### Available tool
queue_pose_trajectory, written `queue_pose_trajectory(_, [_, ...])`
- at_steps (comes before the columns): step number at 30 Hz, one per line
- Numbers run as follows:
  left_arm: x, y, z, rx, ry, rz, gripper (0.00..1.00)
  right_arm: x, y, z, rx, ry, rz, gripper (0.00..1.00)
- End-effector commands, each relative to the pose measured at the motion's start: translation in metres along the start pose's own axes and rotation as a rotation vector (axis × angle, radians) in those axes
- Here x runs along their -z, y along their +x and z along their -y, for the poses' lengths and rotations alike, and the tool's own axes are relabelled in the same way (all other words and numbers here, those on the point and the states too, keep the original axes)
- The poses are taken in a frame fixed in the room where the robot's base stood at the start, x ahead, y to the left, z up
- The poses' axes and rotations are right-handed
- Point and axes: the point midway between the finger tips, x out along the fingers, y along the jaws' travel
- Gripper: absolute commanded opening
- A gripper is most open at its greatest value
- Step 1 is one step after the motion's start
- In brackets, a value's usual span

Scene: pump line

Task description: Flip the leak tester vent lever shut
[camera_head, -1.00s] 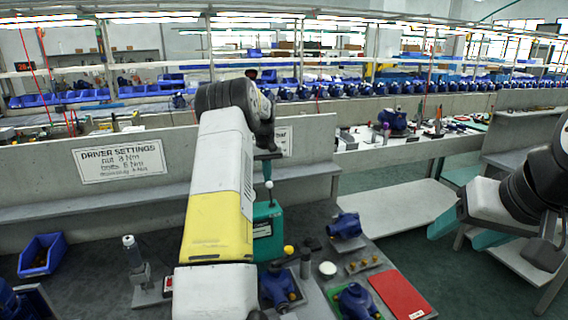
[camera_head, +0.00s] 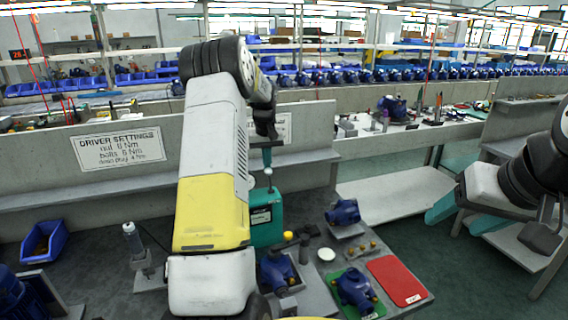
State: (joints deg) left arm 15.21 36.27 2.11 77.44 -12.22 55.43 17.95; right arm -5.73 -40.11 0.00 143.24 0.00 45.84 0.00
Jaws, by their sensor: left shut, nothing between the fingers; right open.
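The leak tester is a teal box (camera_head: 266,222) with a pale label, standing on the bench at the centre, partly hidden behind my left arm. A thin upright lever with a pale round knob (camera_head: 268,172) rises from its top. My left gripper (camera_head: 267,160) has its teal fingers shut and empty, pointing down just above the knob. I cannot tell whether they touch it. My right gripper (camera_head: 466,214) is open and empty at the right, away from the tester, over the aisle.
Blue pumps stand by the tester, one on a green mat (camera_head: 376,306). A red mat (camera_head: 397,281) lies to the right. A blue bin (camera_head: 43,247) and a grey post tool (camera_head: 136,252) are at the left. A low wall with a settings sign (camera_head: 120,150) runs behind.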

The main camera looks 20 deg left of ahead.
Motion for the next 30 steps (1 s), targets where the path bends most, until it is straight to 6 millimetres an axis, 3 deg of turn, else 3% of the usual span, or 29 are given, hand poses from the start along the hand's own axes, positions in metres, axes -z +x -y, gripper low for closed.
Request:
queue_pose_trajectory(11, [-0.009,-0.006,-0.003,0.017,0.008,-0.088,0.0,0.0,0.0,0.0,0.0,0.0,0.0,0.61])
queue_pose_trajectory(22, [-0.033,-0.017,-0.01,0.06,0.031,-0.336,0.0,0.0,0.0,0.0,0.0,0.0,0.0,0.61])
queue_pose_trajectory(30, [-0.05,-0.021,-0.011,0.061,0.022,-0.336,0.0,0.0,0.0,0.0,0.0,0.0,0.0,0.61])
